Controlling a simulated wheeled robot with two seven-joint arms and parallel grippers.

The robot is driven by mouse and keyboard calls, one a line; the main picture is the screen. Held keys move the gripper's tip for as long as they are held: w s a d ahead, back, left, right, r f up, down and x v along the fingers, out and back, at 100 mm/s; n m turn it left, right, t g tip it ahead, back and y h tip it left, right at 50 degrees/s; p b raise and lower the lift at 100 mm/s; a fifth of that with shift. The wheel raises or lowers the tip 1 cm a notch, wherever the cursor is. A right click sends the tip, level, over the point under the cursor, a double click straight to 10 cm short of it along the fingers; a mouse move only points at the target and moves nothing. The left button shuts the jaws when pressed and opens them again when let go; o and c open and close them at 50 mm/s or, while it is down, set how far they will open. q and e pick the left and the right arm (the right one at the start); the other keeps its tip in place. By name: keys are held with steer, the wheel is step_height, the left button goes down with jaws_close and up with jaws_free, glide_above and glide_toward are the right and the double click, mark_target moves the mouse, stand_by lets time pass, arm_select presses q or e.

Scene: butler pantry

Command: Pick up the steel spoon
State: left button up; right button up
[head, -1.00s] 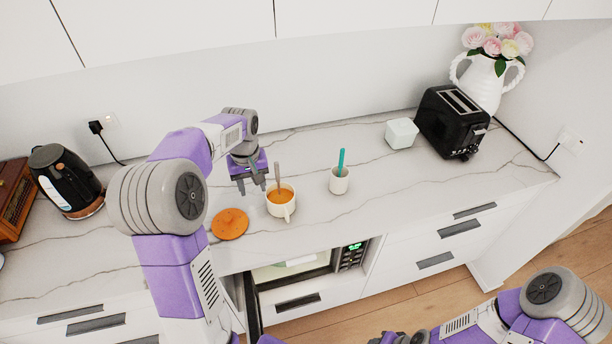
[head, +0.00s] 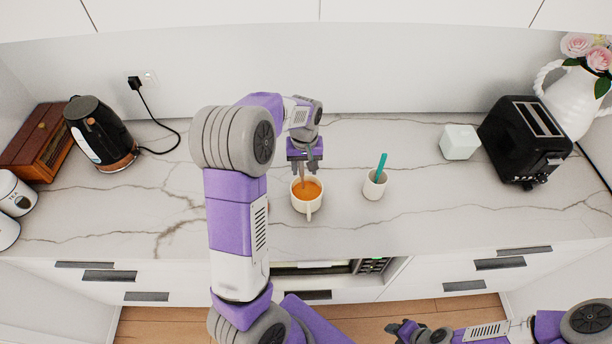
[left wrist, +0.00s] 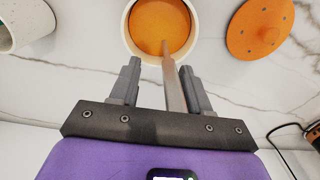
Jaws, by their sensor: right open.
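The steel spoon (head: 301,174) stands tilted in a cream mug (head: 308,206) of orange-brown liquid, its handle rising above the rim. In the left wrist view the spoon handle (left wrist: 171,75) runs from the mug (left wrist: 127,38) in between my left fingers, nearer the right-hand one. My left gripper (head: 304,178) is open just behind the mug, its fingers on either side of the handle; both fingers show apart in the left wrist view (left wrist: 160,68). The spoon's bowl is hidden in the liquid. My right gripper (head: 400,328) is open, low in front of the drawers, away from the mug.
A white cup (head: 374,189) holding a teal-handled item (head: 382,163) stands right of the mug. An orange disc (left wrist: 260,28) lies beside the mug, mostly hidden by my arm in the head view. A white block (head: 459,142), toaster (head: 524,138) and kettle (head: 98,133) stand farther off.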

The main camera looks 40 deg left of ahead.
arm_select(q)
steer(key=shift+s+d, duration=0.45)
steer(key=shift+c, duration=0.3)
steer(key=shift+w+d, duration=0.1)
steer(key=shift+d, duration=0.05)
steer(key=shift+c, duration=1.3)
steer(key=shift+w+a, duration=0.2)
steer(key=c, duration=0.5)
jaws_close()
steer(key=shift+d+r, duration=0.1)
steer(key=shift+r, duration=0.1)
